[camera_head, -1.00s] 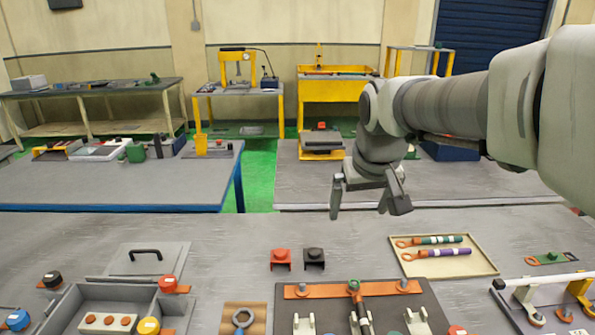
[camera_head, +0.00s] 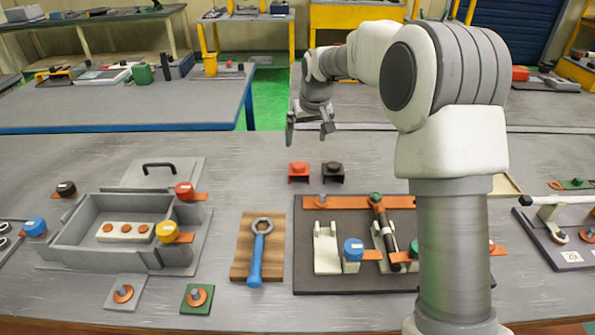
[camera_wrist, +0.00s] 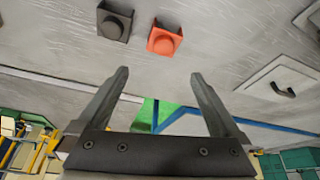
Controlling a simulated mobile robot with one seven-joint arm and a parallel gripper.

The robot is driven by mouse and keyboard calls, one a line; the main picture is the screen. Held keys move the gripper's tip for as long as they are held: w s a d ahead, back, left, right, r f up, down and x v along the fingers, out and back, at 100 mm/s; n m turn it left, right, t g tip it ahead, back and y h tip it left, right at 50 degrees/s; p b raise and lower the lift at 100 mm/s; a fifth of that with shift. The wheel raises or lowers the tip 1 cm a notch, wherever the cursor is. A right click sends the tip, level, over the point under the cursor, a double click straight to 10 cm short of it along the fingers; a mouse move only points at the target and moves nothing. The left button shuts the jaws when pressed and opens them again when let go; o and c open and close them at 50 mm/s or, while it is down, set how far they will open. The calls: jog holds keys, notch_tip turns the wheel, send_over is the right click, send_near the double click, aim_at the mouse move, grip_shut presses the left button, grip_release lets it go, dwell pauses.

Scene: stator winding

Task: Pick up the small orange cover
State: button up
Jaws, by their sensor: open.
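The small orange cover (camera_head: 299,171) is a red-orange block with a round knob on top. It stands on the grey table, just left of a matching black cover (camera_head: 333,171). In the wrist view the orange cover (camera_wrist: 165,40) is at the top centre, with the black cover (camera_wrist: 115,20) to its left. My gripper (camera_head: 310,135) is open and empty, above the table and beyond the two covers as seen from the head camera. Its two fingers also show in the wrist view (camera_wrist: 158,80), spread apart, with the orange cover past their tips.
A grey open box (camera_head: 95,222) with a lid (camera_head: 140,183) behind it stands at left. A wooden board (camera_head: 240,265) with a blue-handled wrench (camera_head: 257,255) lies in front. A dark fixture plate (camera_head: 310,275) is at centre right. The table around the covers is clear.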

aim_at(300, 163)
jog(key=x, duration=0.8)
jog(key=shift+f, duration=0.2)
jog(key=shift+s+b+x, duration=0.2)
jog(key=shift+b+x, duration=0.25)
jog(key=shift+x, duration=2.15)
jog(key=shift+a, duration=0.15)
jog(key=c, duration=1.2)
notch_tip(300, 163, up, 4)
jog(key=shift+r, duration=0.25)
jog(key=s+d+r, duration=0.1)
jog(key=d+r, duration=0.1)
jog(key=d, duration=0.1)
jog(key=s+d+r, duration=0.1)
jog(key=d+r, duration=0.1)
jog(key=d, duration=0.2)
jog(key=s+d+r+p, duration=0.1)
jog(key=d+r, duration=0.1)
jog(key=d, duration=0.2)
jog(key=shift+d+r, duration=0.15)
jog(key=shift+r, duration=0.05)
